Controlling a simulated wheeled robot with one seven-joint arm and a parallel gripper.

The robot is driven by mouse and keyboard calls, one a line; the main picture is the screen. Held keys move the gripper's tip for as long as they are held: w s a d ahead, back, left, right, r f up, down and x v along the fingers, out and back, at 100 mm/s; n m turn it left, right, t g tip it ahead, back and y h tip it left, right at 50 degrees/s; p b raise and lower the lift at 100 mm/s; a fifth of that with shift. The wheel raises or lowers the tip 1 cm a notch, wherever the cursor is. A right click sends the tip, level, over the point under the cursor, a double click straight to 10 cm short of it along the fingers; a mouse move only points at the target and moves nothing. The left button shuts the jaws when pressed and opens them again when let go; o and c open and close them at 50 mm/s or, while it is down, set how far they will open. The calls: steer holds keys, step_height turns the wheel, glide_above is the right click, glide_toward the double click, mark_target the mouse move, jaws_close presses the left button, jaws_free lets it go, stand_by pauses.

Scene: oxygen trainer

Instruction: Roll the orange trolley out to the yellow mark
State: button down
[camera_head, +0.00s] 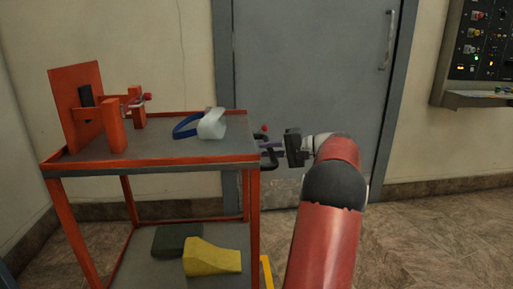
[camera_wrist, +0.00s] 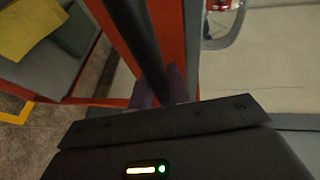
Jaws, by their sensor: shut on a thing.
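The orange trolley (camera_head: 150,166) stands at left in the head view, with a grey top and a lower shelf. Its dark handle (camera_head: 266,163) sticks out from the right end; in the wrist view it is a dark bar (camera_wrist: 135,35) running down between my fingers. My gripper (camera_head: 273,147) is shut on this handle, its fingertips partly hidden by the bar. The yellow mark (camera_head: 266,272) shows as a strip on the floor just right of the trolley, partly hidden by the trolley and my arm; a corner of it shows in the wrist view (camera_wrist: 14,117).
On the trolley top are an orange bracketed fixture (camera_head: 78,105) and a clear mask with a blue strap (camera_head: 208,125). A yellow wedge (camera_head: 212,258) and a dark block (camera_head: 176,239) lie on the lower shelf. A grey door (camera_head: 310,75) stands behind. The floor at right is clear.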

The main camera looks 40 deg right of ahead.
steer(key=shift+s+d+f+p, duration=0.1)
steer(key=shift+s+d+p, duration=0.15)
steer(key=shift+s+d, duration=0.5)
steer(key=shift+s+d+p, duration=0.25)
steer(key=shift+s+d, duration=0.2)
steer(key=shift+d, duration=0.45)
steer(key=c, duration=1.3)
jaws_free()
steer(key=v, duration=0.7)
steer(key=shift+s+d, duration=0.25)
steer(key=shift+s, duration=0.05)
